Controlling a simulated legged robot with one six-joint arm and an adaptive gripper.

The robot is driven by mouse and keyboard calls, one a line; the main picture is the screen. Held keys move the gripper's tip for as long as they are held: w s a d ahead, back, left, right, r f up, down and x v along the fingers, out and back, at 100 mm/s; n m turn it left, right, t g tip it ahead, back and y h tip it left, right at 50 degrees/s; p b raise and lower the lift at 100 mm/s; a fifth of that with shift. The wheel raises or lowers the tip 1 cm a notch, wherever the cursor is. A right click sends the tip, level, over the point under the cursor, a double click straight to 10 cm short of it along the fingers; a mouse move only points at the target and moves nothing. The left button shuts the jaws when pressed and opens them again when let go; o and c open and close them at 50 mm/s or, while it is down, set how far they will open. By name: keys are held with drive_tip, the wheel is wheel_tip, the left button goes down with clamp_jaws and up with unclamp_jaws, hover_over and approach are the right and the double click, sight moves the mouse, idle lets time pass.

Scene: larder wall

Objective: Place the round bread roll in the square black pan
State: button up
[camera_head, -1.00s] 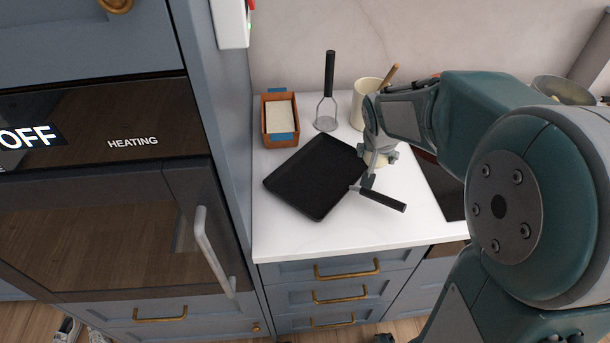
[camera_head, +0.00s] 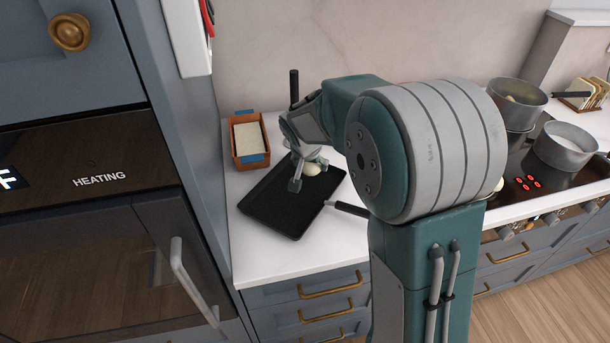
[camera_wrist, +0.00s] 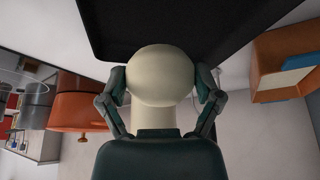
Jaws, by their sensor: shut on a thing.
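The round bread roll (camera_wrist: 160,75) is pale cream and sits between the two fingers of my gripper (camera_wrist: 161,88) in the wrist view. In the head view my gripper (camera_head: 304,176) is over the far right part of the square black pan (camera_head: 278,208), and the roll (camera_head: 313,169) shows beside the fingers. My gripper is shut on the roll. The pan lies flat on the white counter, its handle (camera_head: 348,208) pointing right. The wrist view shows the pan's dark surface (camera_wrist: 160,25) behind the roll. I cannot tell whether the roll touches the pan.
A brown box (camera_head: 248,139) with pale and blue contents stands behind the pan. A dark-handled utensil (camera_head: 294,88) stands behind my gripper. Pots (camera_head: 565,146) stand on the hob at right. The counter front (camera_head: 270,260) is clear.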

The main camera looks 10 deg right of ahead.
sight(306, 179)
drive_tip(key=shift+w+a+f, duration=0.3)
drive_tip(key=shift+w+f, duration=0.05)
drive_tip(key=shift+f, duration=0.2)
drive_tip(key=shift+w+a+f, duration=0.25)
drive_tip(key=shift+w+f, duration=0.1)
drive_tip(key=shift+f, duration=0.15)
drive_tip(key=shift+w+d+f, duration=0.1)
drive_tip(key=shift+f, duration=1.4)
drive_tip(key=o, duration=0.9)
drive_tip(key=shift+f, duration=0.1)
